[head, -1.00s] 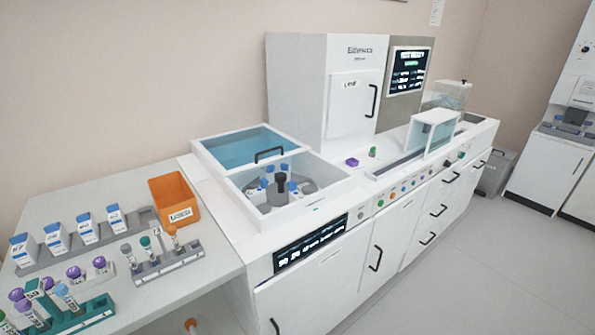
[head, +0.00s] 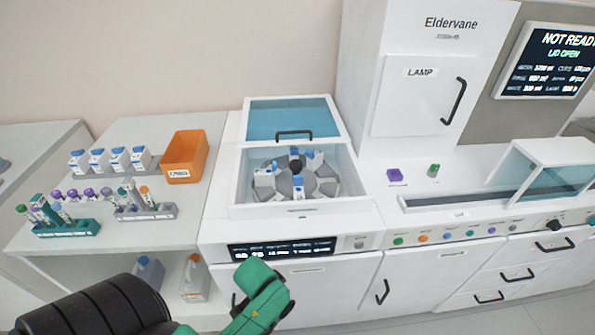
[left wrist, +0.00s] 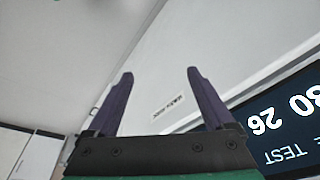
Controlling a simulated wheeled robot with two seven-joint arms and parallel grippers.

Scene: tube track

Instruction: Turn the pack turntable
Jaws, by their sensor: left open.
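The pack turntable (head: 329,187) is a grey round carousel inside a white open well in the analyser. It has a dark central knob (head: 295,164) and several white-and-blue packs (head: 264,184) on it. The well's lid (head: 290,119), a blue pane with a black handle, lies slid back behind the opening. My left arm, green and black, comes in low at the left of the head view, in front of the cabinet; its fingers are not visible there. In the left wrist view my left gripper (left wrist: 158,85) is open and empty, in front of the white cabinet face. My right gripper is not in view.
A display panel (head: 283,249) is on the cabinet front below the well. A side bench at left holds tube racks (head: 66,229), several bottles and an orange bin (head: 186,157). The screen (head: 548,62) reads NOT READY, LID OPEN. The lamp door (head: 420,95) is shut.

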